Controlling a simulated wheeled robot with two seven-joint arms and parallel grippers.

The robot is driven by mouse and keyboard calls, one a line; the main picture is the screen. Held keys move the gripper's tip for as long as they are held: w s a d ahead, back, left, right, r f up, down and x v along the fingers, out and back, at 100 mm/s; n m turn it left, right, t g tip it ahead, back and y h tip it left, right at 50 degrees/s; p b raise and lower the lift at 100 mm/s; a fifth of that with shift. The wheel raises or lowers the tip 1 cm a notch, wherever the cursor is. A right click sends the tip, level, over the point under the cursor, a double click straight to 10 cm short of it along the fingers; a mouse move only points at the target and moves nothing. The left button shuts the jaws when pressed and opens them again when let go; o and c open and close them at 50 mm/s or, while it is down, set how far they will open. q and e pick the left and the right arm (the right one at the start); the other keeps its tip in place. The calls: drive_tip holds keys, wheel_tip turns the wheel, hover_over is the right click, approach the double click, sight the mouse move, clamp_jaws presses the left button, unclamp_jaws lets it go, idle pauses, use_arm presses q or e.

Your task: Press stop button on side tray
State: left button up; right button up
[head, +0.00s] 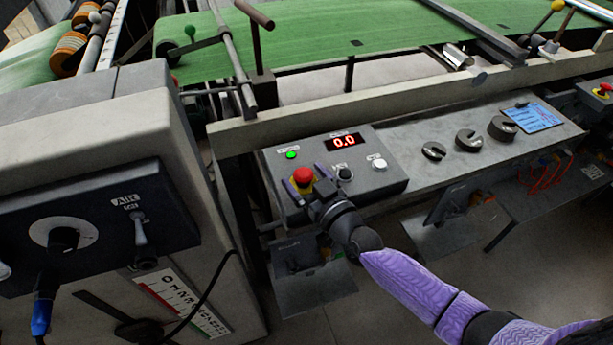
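The red stop button (303,174) sits on a yellow base at the left of the grey control box (385,158) on the side tray (440,130). My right gripper (309,181) reaches in from the lower right. Its two thin fingers look spread apart, one at the left of the button and one at its right, with nothing seen between them but the button area. The gripper body hides the front of the box below the button. Whether a finger touches the button I cannot tell. My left gripper is not in view.
The box also carries a lit green button (291,155), a red display (343,141) reading 0.0, a black knob (344,173) and a white button (378,163). A grey cabinet (110,130) stands at left.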

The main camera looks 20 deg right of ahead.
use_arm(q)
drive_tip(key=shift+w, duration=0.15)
use_arm(e)
drive_tip(key=shift+s+d, duration=0.15)
drive_tip(key=shift+s, duration=0.2)
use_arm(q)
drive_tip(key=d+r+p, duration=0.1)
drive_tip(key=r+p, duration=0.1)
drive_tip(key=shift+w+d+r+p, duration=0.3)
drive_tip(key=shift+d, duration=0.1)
use_arm(e)
drive_tip(key=v, duration=0.9)
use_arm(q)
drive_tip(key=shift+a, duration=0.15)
use_arm(e)
drive_tip(key=shift+s, duration=0.1)
